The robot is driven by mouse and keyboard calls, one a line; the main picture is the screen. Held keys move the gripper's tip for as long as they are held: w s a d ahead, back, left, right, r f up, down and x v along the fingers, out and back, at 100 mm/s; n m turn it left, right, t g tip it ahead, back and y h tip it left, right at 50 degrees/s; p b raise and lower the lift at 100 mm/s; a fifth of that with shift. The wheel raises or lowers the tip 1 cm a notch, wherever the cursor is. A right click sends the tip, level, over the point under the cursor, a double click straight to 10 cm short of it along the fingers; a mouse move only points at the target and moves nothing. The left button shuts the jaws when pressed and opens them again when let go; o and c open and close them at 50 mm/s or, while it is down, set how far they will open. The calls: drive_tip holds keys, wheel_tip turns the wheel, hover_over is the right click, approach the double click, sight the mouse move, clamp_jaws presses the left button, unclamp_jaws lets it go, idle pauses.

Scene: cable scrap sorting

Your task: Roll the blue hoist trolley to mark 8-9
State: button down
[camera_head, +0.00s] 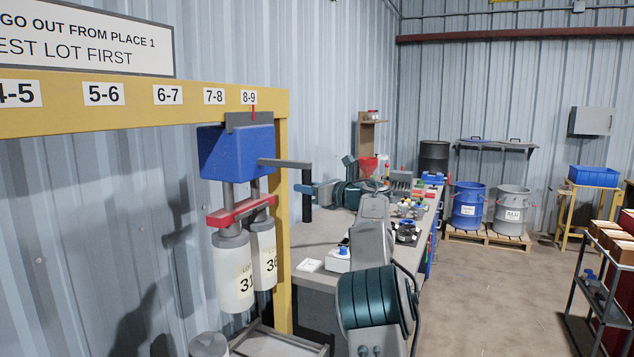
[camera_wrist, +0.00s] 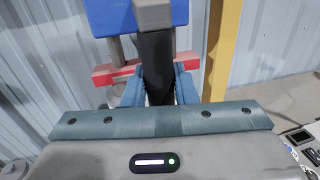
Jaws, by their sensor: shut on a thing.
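The blue hoist trolley (camera_head: 235,152) hangs from the yellow beam (camera_head: 190,113), below and a little left of the 8-9 mark (camera_head: 249,97). Its thin red pointer (camera_head: 253,111) stands at the right part of that label. A grey bar runs right from the trolley to an upright black handle (camera_head: 307,207). My gripper (camera_head: 306,189) is shut on this handle. In the wrist view its blue fingers (camera_wrist: 158,88) sit on both sides of the handle (camera_wrist: 156,66). The trolley carries a red crossbar (camera_head: 240,211) and two white cylinders (camera_head: 233,275) with lot labels.
The yellow post (camera_head: 282,220) stands just right of the trolley. A long workbench (camera_head: 316,252) with tools lies behind my arm. Blue and grey drums (camera_head: 468,207) stand on pallets farther back, and a shelf cart (camera_head: 600,290) stands at the right. Open floor lies between.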

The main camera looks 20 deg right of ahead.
drive_tip(key=shift+r, duration=0.3)
drive_tip(key=c, duration=1.2)
unclamp_jaws()
drive_tip(key=shift+w, duration=0.15)
drive_tip(key=b+v, duration=0.4)
drive_tip(key=v, duration=0.9)
drive_tip(key=shift+s+d+f+b, duration=0.2)
drive_tip(key=shift+s+d+b, duration=0.05)
drive_tip(key=shift+b, duration=0.15)
drive_tip(key=shift+r, duration=0.1)
